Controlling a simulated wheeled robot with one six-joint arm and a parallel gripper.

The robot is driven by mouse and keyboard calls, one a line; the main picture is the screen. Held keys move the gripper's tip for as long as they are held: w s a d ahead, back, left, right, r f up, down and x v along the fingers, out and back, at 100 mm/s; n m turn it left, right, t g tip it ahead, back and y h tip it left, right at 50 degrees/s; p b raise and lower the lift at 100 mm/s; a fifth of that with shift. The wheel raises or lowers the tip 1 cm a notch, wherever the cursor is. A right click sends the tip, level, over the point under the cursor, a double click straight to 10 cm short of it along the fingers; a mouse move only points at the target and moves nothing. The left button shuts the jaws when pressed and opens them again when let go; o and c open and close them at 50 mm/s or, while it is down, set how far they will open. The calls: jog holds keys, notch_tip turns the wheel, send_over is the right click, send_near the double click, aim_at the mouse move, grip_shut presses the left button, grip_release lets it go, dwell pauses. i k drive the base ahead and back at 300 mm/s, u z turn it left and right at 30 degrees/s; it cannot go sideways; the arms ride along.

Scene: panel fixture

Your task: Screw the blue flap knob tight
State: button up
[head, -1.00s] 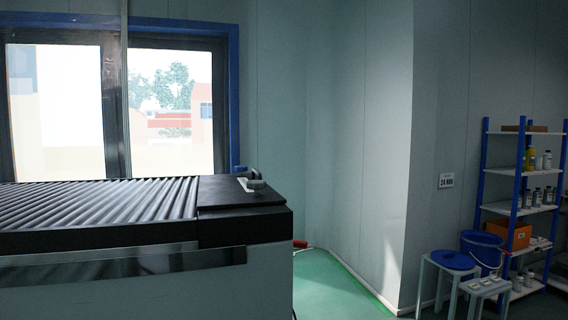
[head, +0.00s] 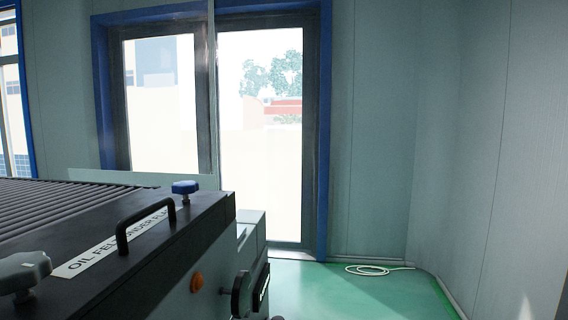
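The blue flap knob (head: 185,187) stands upright on the dark top of the machine, near its far right corner, in the head view. It has a lobed blue head on a short pale stem. A black bar handle (head: 146,222) and a grey lobed knob (head: 24,273) sit nearer on the same dark flap (head: 108,252), which bears a white label with black letters. How tightly the blue knob is seated cannot be told. My gripper is not in view.
The machine's ribbed dark cover (head: 45,210) fills the left. A black handwheel (head: 243,293) and an orange button (head: 196,282) are on its side. Green floor (head: 340,290) is free to the right, with a pale hose (head: 378,269) lying by the wall.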

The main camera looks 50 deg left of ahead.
aim_at(183, 187)
jog(key=i, duration=2.15)
jog(key=u, duration=3.45)
